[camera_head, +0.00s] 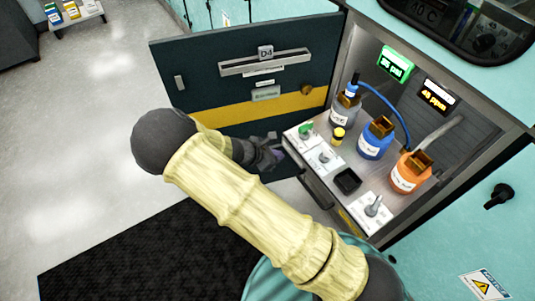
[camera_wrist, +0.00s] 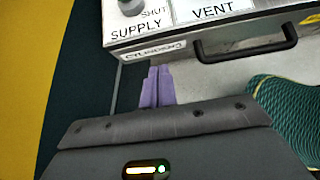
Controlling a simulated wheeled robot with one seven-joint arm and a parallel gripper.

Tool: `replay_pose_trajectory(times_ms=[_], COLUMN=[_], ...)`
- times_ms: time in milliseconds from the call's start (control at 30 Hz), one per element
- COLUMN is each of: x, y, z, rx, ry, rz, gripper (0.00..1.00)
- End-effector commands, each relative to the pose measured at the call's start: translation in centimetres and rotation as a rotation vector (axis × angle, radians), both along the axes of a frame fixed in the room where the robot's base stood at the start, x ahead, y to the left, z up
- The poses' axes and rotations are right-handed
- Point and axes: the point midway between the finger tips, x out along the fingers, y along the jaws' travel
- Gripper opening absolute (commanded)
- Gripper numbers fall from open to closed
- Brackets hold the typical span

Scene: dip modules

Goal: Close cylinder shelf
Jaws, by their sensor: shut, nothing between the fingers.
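The cylinder shelf (camera_head: 335,187) is a light grey pull-out tray that juts out of an open cabinet, carrying bottles and valve panels. In the wrist view its front face (camera_wrist: 187,52) bears a label reading like "CYLINDERS" at the left and a dark bar handle (camera_wrist: 248,47) to the right. My gripper (camera_head: 277,157) is at the shelf's front left corner, in front of it. In the wrist view its purple fingers (camera_wrist: 157,86) are shut together and empty, pointing at the front face just below the label, left of the handle. I cannot tell whether they touch it.
The dark cabinet door (camera_head: 225,85), marked D4 with a yellow band, stands wide open to the left, close to my gripper. Grey, blue and orange-labelled bottles (camera_head: 376,138) stand on the shelf, with hoses behind. A black mat (camera_head: 150,245) covers the floor in front.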

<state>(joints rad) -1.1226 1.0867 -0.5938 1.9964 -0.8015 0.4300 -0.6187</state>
Motion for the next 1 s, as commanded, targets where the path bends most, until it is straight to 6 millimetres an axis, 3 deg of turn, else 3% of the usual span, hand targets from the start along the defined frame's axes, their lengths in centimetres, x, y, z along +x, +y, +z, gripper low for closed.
replay_pose_trajectory(times_ms=[33,333,1000], x=[0.4,2.5,3.0], y=[-0.7,-3.6,-3.7], z=[-0.8,-0.6,-0.6], rx=[-0.004,0.000,0.000], ry=[0.001,0.001,0.000], rz=[-0.001,0.001,0.018], gripper=[0.00,0.00,0.00])
